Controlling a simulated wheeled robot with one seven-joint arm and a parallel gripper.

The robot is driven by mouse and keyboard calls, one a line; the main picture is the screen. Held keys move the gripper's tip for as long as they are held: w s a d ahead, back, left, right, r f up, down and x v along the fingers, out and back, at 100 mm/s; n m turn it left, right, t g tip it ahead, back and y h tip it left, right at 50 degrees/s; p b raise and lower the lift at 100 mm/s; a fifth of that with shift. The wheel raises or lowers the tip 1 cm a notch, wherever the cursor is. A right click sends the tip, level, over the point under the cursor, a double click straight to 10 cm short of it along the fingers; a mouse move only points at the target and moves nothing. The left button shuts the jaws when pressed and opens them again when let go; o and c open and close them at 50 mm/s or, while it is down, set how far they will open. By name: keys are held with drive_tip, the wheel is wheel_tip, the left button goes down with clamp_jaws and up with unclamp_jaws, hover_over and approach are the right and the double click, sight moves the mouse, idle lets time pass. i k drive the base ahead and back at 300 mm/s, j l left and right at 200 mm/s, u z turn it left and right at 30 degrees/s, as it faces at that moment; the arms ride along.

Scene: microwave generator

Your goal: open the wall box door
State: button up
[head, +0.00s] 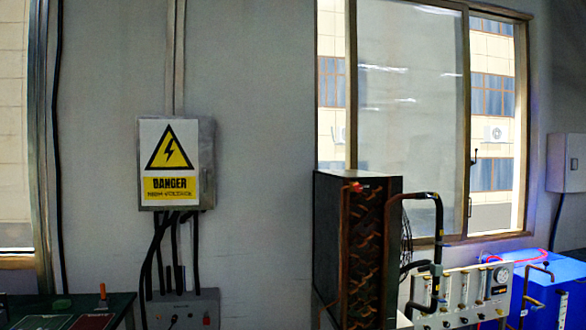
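A grey wall box (207,165) hangs on the wall left of centre in the head view. Its front door (147,195) carries a white and yellow "DANGER" high-voltage sign with a black lightning triangle. The door looks shut. A latch or handle on its right side is too small to make out clearly. My gripper is not in view, so its state and its distance from the box do not show.
Black cables run from the box down to a grey control box (185,311). A green-topped table (120,305) stands at lower left. A tall dark unit with copper tubes (370,250) and a gauge panel (465,290) stand right. Bare wall (260,150) lies right of the box.

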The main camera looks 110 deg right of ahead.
sight(174, 154)
drive_tip(key=z, duration=3.15)
